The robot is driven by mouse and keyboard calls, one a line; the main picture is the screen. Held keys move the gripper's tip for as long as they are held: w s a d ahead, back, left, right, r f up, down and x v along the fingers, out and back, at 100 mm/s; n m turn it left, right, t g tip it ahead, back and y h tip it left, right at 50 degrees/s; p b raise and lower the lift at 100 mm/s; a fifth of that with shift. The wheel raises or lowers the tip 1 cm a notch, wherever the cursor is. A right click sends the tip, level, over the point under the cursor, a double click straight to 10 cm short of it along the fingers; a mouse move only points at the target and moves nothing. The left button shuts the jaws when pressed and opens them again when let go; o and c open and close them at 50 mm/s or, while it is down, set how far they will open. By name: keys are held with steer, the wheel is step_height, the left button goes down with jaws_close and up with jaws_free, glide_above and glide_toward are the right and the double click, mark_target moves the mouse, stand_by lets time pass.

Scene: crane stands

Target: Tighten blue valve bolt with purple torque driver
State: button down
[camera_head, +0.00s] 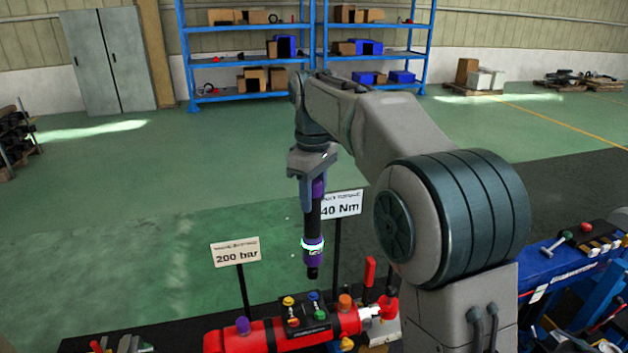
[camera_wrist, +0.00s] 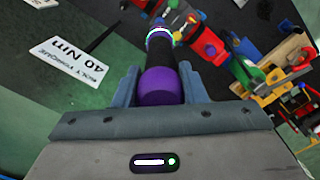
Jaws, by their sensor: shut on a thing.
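My gripper (camera_head: 312,184) is shut on the purple torque driver (camera_head: 313,245), which hangs upright with its black tip down. The driver has a purple and black body and a glowing white-green ring. In the wrist view the purple handle (camera_wrist: 158,88) lies between the fingers. The blue valve bolt (camera_head: 313,295) sits on a dark block on top of a red cylinder (camera_head: 262,337). The driver tip is above the block and close to the blue bolt in the picture; a gap shows between them. In the wrist view the driver partly hides the block, and I cannot make out the blue bolt.
Yellow, red and green bolts share the dark block (camera_head: 303,315). A "200 bar" sign (camera_head: 236,252) and a "40 Nm" sign (camera_head: 341,205) stand on posts close by. A red lever (camera_head: 370,271) rises at right. A blue bench (camera_head: 560,262) holds other parts.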

mark_target(314, 215)
steer(key=shift+w+r, duration=0.1)
steer(key=shift+w, duration=0.1)
steer(key=shift+s+r, duration=0.1)
stand_by(0.4)
steer(key=shift+f, duration=0.4)
steer(key=shift+f+b, duration=1.75)
steer(key=shift+f, duration=0.8)
steer(key=shift+d+n+p, duration=0.1)
steer(key=shift+n+p, duration=0.45)
steer(key=shift+n, duration=0.95)
